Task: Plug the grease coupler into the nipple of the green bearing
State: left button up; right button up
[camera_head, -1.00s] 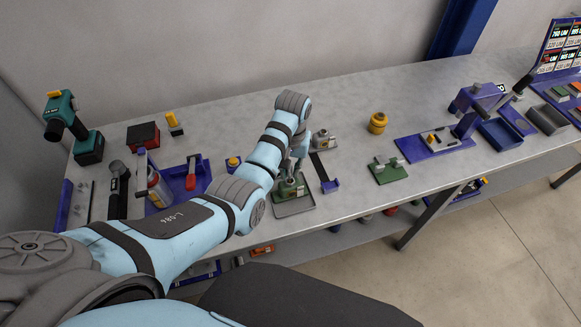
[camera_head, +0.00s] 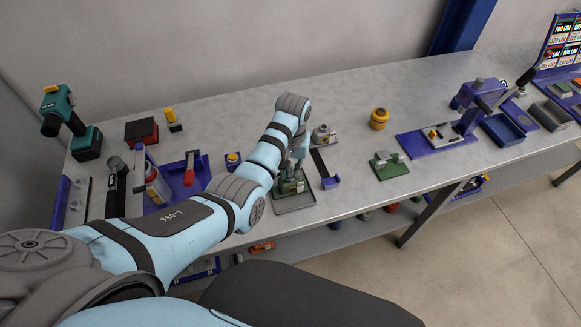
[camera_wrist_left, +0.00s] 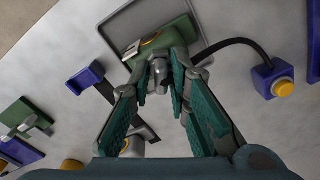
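The green bearing (camera_head: 289,188) sits on a grey tray (camera_head: 294,207) near the front edge of the bench. In the left wrist view the green bearing (camera_wrist_left: 172,38) lies just beyond my fingertips. My left gripper (camera_head: 296,168) points down over it. In the wrist view its teal fingers (camera_wrist_left: 157,78) close around the grey grease coupler (camera_wrist_left: 159,72). A black hose (camera_wrist_left: 225,43) runs from near the fingertips to a blue block with a yellow button (camera_wrist_left: 273,80). The nipple is hidden, and I cannot tell whether the coupler touches it. My right gripper is out of view.
A grey bearing unit (camera_head: 323,136) stands just behind my gripper, and a blue-ended black strap (camera_head: 325,170) lies to its right. Another green block (camera_head: 389,165) and a yellow pot (camera_head: 379,118) are farther right. A blue tray (camera_head: 181,177) with tools lies left.

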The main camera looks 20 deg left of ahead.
pick_arm(q)
jog(key=o, duration=0.5)
jog(key=shift+c, duration=0.2)
jog(key=shift+r, duration=0.1)
notch_tip(320, 180, up, 7)
jog(key=shift+d+r, duration=0.15)
jog(key=shift+r, duration=0.05)
jog(key=shift+o, duration=0.4)
jog(key=o, duration=1.2)
jog(key=shift+c, duration=0.2)
